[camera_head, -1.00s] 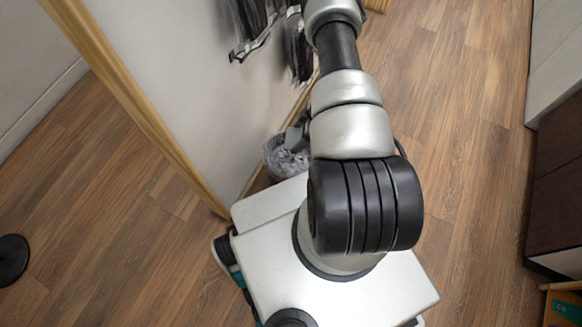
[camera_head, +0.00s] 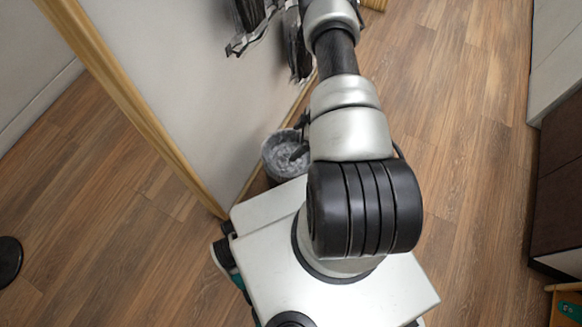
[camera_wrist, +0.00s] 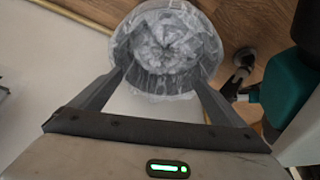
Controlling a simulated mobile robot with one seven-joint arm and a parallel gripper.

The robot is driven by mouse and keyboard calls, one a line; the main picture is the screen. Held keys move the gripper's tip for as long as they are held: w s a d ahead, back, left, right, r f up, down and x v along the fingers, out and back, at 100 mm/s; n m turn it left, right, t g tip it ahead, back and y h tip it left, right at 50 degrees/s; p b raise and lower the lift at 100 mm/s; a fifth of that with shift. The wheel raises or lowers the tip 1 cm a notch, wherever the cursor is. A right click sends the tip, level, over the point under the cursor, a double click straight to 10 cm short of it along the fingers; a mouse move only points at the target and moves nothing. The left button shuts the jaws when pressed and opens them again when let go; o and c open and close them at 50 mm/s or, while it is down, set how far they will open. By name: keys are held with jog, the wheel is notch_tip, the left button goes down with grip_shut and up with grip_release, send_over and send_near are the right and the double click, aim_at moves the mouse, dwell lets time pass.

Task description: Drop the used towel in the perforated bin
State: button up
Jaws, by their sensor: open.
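A round bin with a crumpled, translucent liner (camera_head: 282,155) stands on the floor by the wall. It also shows in the wrist view, at the top (camera_wrist: 165,45). Its perforations cannot be made out. My gripper (camera_wrist: 155,78) is open above the bin, its two fingers apart with the bin's mouth beyond them. Nothing is held between the fingers. No towel can be told apart; crumpled pale grey material lies in the bin, and I cannot tell whether it is liner or cloth. In the head view my arm hides most of the gripper.
A white wall panel with a wooden edge (camera_head: 140,115) stands left of the bin. Dark items (camera_head: 250,25) hang on it. A dark-fronted cabinet (camera_head: 557,190) is at the right. The wooden floor (camera_head: 465,150) between is clear.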

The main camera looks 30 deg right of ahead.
jog(key=p+v, duration=0.5)
jog(key=v, duration=1.2)
jog(key=shift+r, duration=0.2)
jog(key=shift+s+d, duration=0.1)
